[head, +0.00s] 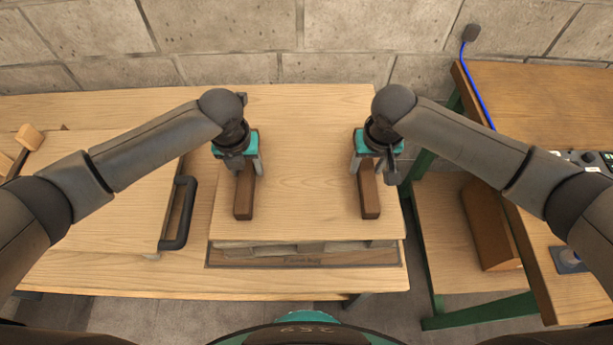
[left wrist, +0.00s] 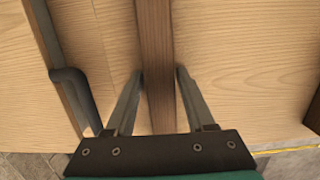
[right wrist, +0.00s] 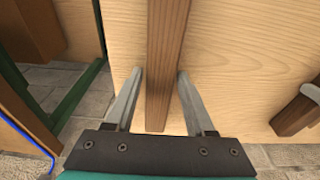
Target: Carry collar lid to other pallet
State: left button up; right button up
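The collar lid (head: 305,190) is a pale wooden board lying flat at the middle of the table. It carries two brown bar handles. My left gripper (head: 248,170) is over the far end of the left bar (head: 243,200); in the left wrist view its fingers (left wrist: 160,75) stand either side of the bar, with a slim gap at the right finger. My right gripper (head: 366,170) is over the far end of the right bar (head: 369,198); in the right wrist view its fingers (right wrist: 160,75) straddle it, with a slim gap at the left finger. Both look open.
A board with a black handle (head: 180,213) lies left. A green-framed bench (head: 555,100) stands right with a blue cable (head: 478,90). A stone wall (head: 330,30) is behind.

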pick_arm(q)
jog(key=shift+o, duration=1.2)
pick_arm(e)
jog(key=shift+o, duration=1.2)
pick_arm(q)
jog(key=shift+r, duration=0.1)
pick_arm(e)
jog(key=shift+r, duration=0.15)
pick_arm(q)
notch_tip(320, 180, up, 12)
jog(key=s, duration=0.1)
jog(key=shift+s, duration=0.4)
pick_arm(e)
notch_tip(320, 180, up, 12)
jog(key=s, duration=0.1)
jog(key=shift+s, duration=0.4)
jog(key=shift+f, duration=0.2)
